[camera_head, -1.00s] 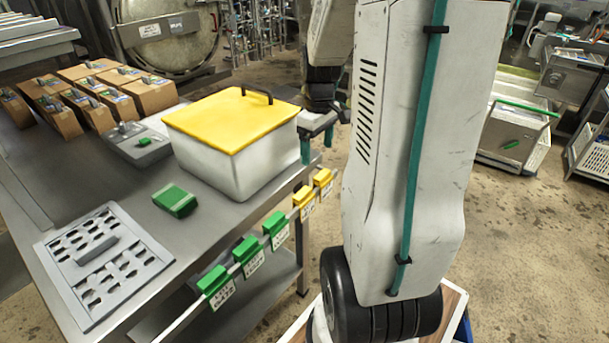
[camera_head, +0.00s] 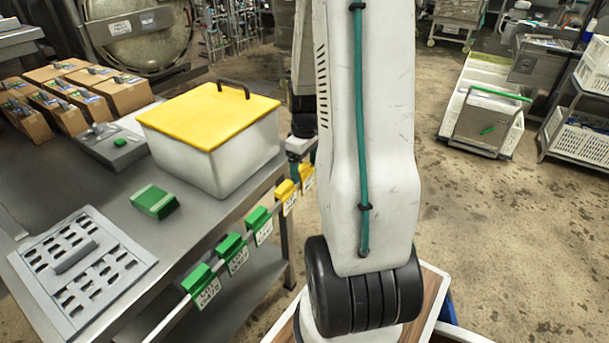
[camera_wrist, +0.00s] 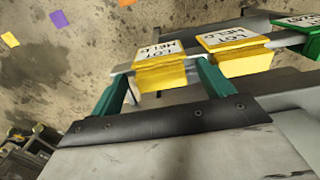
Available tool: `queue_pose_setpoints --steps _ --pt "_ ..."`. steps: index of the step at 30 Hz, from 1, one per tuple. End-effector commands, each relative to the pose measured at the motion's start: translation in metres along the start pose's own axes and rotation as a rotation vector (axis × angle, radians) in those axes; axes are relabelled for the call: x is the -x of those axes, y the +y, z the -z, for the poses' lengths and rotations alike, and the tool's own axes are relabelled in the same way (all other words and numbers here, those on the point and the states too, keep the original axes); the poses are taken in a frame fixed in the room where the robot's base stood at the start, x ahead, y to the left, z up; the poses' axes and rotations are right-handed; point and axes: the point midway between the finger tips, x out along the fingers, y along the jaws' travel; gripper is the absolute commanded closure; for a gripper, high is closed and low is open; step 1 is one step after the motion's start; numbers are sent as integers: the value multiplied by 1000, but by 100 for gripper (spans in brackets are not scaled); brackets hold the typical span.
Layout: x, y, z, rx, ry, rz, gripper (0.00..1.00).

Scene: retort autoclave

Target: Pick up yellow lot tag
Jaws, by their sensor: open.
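Two yellow lot tags hang on the rail along the table's edge: a nearer one (camera_head: 287,191) and a farther, end one (camera_head: 307,175). In the wrist view the end tag (camera_wrist: 161,78), lettered "LOT HELD", lies between the teal fingers of my gripper (camera_wrist: 165,68). The other yellow tag (camera_wrist: 238,58) is just right of the right finger. My gripper is open; I cannot tell whether a finger touches the end tag. In the head view my gripper (camera_head: 300,150) is at the rail's far end, partly hidden by my arm.
Several green tags (camera_head: 232,250) hang farther along the rail. On the metal table stand a yellow-lidded box (camera_head: 215,155), a green block (camera_head: 154,202), a slotted grey plate (camera_head: 85,265) and cartons (camera_head: 95,90). A white crate (camera_head: 585,135) sits on a rack at right.

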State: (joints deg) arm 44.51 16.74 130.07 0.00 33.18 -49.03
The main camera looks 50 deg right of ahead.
Motion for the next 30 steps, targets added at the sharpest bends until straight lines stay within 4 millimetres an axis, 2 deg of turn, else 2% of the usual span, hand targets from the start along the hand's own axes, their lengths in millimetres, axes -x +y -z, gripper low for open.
queue_pose_setpoints --steps 2,3,7,8,9,23,26,30 --pt "0 0 0 0 0 0 20" --pt "0 0 0 0 0 0 26" --pt "0 0 0 0 0 0 62" --pt "0 0 0 0 0 0 63" --pt "0 0 0 0 0 0 68" --pt "3 0 -1 -1 1 -1 68" --pt "9 0 -4 -2 2 -2 68" --pt "27 1 -4 -1 3 -3 68"
